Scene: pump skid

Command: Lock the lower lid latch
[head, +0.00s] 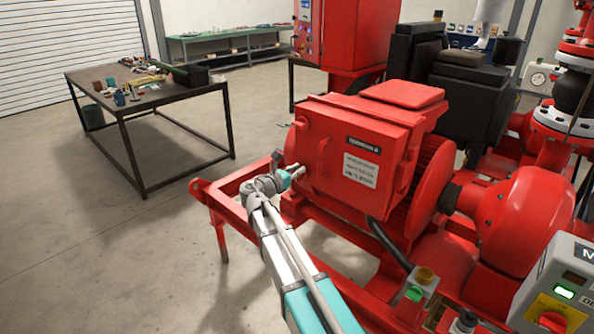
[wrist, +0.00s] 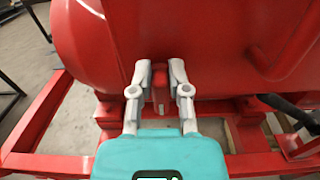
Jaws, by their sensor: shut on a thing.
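The red terminal box (head: 330,150) with its closed-looking lid sits on the side of the red motor in the head view. It carries a black label and a white plate. My gripper (head: 299,171) is at the lower left of the box. In the wrist view my gripper (wrist: 161,76) has its two grey fingers on either side of a small red latch (wrist: 160,97), shut on it. The fingers hide the sides of the latch, and its exact angle is hard to tell. In the head view the latch is hidden or too small to make out.
The red skid frame (head: 238,172) runs below and left of my gripper. A round pump housing (head: 520,220) and a control box (head: 565,285) stand at the right. A workbench (head: 135,92) with small items stands at the left, with open floor between.

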